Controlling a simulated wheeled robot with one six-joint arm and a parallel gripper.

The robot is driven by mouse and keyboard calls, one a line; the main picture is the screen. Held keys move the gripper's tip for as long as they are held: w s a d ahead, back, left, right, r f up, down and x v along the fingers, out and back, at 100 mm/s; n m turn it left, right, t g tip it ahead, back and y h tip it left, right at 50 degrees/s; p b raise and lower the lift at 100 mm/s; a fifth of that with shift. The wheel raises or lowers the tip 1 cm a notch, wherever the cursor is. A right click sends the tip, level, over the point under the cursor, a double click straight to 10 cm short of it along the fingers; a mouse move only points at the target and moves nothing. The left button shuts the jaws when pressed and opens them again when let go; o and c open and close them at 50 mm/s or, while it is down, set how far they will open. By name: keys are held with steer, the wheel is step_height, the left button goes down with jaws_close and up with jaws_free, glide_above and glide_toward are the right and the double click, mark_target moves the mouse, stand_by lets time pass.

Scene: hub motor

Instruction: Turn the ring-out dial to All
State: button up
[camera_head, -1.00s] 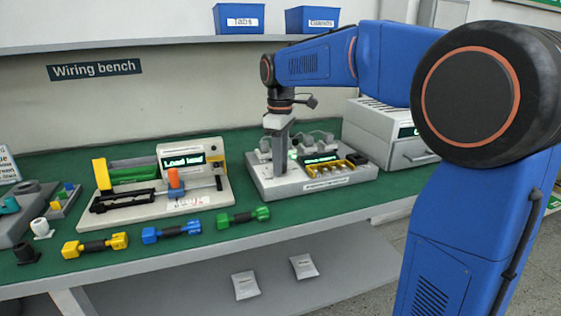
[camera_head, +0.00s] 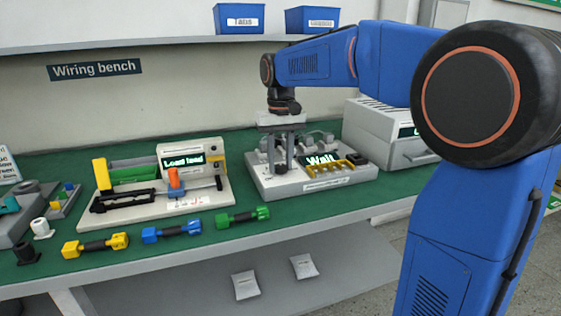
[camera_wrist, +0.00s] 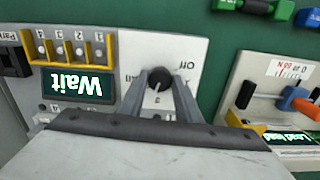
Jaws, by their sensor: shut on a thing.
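The ring-out dial (camera_wrist: 160,80) is a small dark knob on the pale top of the ring-out fixture (camera_head: 262,187). In the wrist view my gripper (camera_wrist: 163,86) has a finger on each side of the knob and is shut on it. A pale pointer mark on the knob points down and slightly left in that view. An "Off" label shows at the knob's upper right; labels to its left are partly hidden by a finger. The fixture's display (camera_head: 320,159) reads "Wait".
Beside the dial are a yellow block with numbered slots (camera_wrist: 70,48) and a dark part (camera_wrist: 14,60). The "Load lead" tester (camera_head: 210,190) stands left of the fixture. A green-ended lead (camera_head: 243,217) lies in front. A grey cabinet (camera_head: 375,125) stands behind right.

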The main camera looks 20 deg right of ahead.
mark_target(281, 166)
steer(key=m, duration=0.6)
steer(key=shift+m, duration=0.3)
steer(key=m, duration=0.5)
steer(key=shift+m, duration=0.3)
steer(key=o, duration=1.1)
steer(key=shift+c, duration=0.2)
step_height(281, 166, up, 17)
steer(key=shift+r, duration=0.2)
stand_by(1.6)
